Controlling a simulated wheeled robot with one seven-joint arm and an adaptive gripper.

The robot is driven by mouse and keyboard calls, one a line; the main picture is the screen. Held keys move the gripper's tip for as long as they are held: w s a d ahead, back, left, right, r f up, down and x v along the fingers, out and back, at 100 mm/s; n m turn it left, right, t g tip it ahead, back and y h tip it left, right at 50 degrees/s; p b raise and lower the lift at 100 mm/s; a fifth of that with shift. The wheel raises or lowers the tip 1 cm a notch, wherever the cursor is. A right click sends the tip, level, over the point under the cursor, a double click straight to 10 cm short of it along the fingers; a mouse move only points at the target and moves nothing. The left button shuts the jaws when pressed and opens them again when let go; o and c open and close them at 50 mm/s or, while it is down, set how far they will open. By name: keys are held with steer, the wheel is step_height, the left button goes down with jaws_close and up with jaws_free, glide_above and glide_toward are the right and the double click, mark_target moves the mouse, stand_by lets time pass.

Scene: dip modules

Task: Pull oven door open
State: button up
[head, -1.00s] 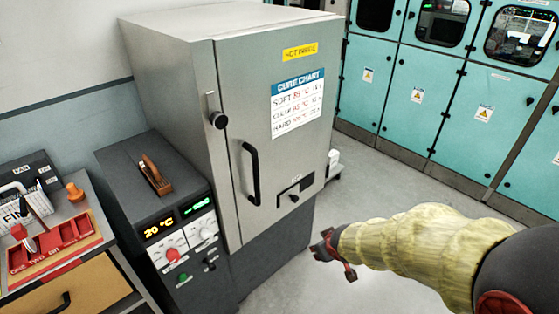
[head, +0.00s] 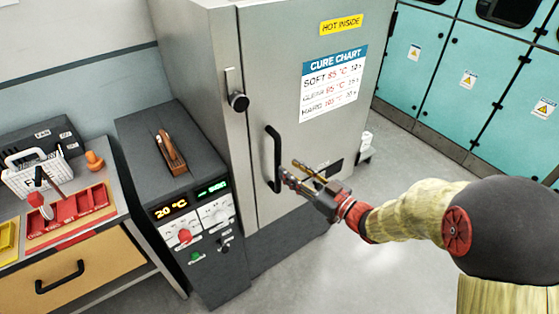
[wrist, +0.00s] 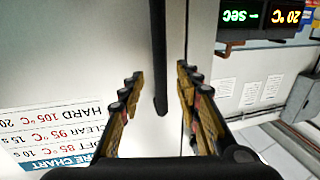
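The grey oven door (head: 300,110) stands closed, with a black vertical bar handle (head: 273,160) near its left edge. A round black latch knob (head: 238,102) sits on the frame left of the door. My gripper (head: 292,172) is at the lower part of the handle, its two fingers spread. In the wrist view the handle (wrist: 159,60) comes down from the top between the open fingers (wrist: 160,88). Neither finger visibly presses on it. The cure chart (head: 333,85) on the door also shows upside down in the wrist view (wrist: 50,130).
A dark control cabinet (head: 190,190) with a 20 °C display stands left of the oven. A bench (head: 85,260) with red trays is further left. Teal cabinets (head: 440,85) line the back right. Bare floor (head: 340,265) lies in front of the oven.

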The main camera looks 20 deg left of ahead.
mark_target(278, 161)
steer(key=b+x, duration=0.1)
steer(key=x, duration=0.5)
steer(key=shift+a+b, duration=0.25)
steer(key=shift+b, duration=0.1)
steer(key=shift+c, duration=1)
jaws_close()
steer(key=shift+d, duration=0.1)
